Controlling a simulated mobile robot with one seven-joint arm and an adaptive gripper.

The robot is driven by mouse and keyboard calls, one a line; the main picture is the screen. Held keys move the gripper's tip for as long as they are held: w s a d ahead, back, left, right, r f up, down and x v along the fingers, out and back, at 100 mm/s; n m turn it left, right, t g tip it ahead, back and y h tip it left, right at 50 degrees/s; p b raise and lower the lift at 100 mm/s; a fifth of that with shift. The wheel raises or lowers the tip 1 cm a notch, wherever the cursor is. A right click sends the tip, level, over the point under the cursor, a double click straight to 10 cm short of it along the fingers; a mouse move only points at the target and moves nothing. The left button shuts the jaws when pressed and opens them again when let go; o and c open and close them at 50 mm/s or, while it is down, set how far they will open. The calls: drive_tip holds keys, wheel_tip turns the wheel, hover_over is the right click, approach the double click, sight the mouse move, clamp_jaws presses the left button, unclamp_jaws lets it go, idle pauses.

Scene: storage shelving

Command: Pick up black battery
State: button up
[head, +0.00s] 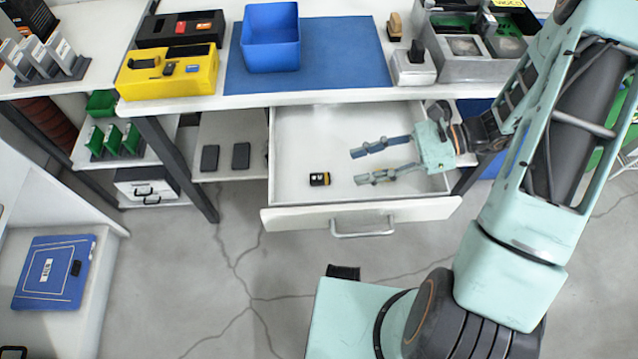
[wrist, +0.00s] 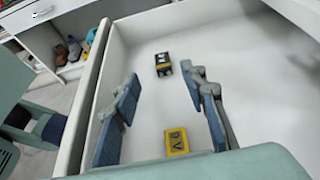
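A small black battery with yellow markings (head: 319,179) lies on the white floor of the open drawer (head: 290,140). It also shows in the wrist view (wrist: 163,65), just beyond the fingertips and roughly in line with the gap between them. My gripper (head: 354,166) is open and empty over the drawer, to the right of the black battery in the head view, with its fingers pointing left. In the wrist view, a yellow battery marked 9V (wrist: 177,142) lies between the finger lines, nearer my palm; I cannot make it out in the head view.
The drawer has raised walls and a front with a handle (head: 363,231). The table above carries a blue mat (head: 340,60), a blue bin (head: 271,40), a yellow case (head: 140,85) and a grey box (head: 460,68). The drawer's left part is clear.

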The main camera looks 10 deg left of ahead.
drive_tip(key=b, duration=0.1)
approach(311, 178)
drive_tip(key=x, duration=0.3)
drive_tip(key=shift+f, duration=0.25)
drive_tip(key=b+x, duration=0.1)
drive_tip(key=x, duration=0.4)
drive_tip(key=shift+a+r, duration=0.15)
clamp_jaws()
